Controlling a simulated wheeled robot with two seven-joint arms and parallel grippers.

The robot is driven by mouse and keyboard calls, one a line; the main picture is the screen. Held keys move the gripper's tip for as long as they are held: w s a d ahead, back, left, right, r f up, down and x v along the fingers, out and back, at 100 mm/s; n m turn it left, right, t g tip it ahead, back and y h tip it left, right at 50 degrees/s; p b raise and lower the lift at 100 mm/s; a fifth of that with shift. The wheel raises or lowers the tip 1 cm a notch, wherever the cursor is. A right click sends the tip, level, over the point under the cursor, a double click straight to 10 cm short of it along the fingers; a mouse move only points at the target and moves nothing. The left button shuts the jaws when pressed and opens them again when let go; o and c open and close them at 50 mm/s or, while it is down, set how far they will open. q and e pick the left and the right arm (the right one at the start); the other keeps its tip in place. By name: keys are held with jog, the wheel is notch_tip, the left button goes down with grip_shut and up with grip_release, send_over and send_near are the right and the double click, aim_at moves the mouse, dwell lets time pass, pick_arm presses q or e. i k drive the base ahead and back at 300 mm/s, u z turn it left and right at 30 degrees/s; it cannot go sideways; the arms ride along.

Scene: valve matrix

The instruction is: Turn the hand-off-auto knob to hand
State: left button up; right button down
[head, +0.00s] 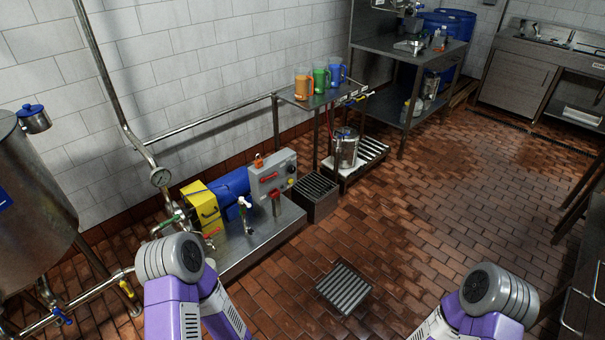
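A grey control box (281,167) stands at the right end of the pump skid (262,242). Its front carries a red handle or label (268,177), a small dark round part (290,168) and a small yellow part (291,182). The hand-off-auto knob is too small to make out for certain, and its setting cannot be read. My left arm shows at the bottom left and my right arm at the bottom right, as purple and grey links. Neither gripper is in view.
The skid also bears a yellow guard (202,207), a blue motor (232,186) and small valves. A steel tank (30,205) and pipes stand at the left. A floor drain grate (344,289) lies in front. The brick floor to the right is mostly clear.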

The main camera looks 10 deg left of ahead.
aim_at(291, 169)
jog(key=z, duration=0.75)
jog(key=i, duration=3.3)
jog(key=u, duration=1.5)
jog(key=i, duration=0.55)
jog(key=u, duration=0.55)
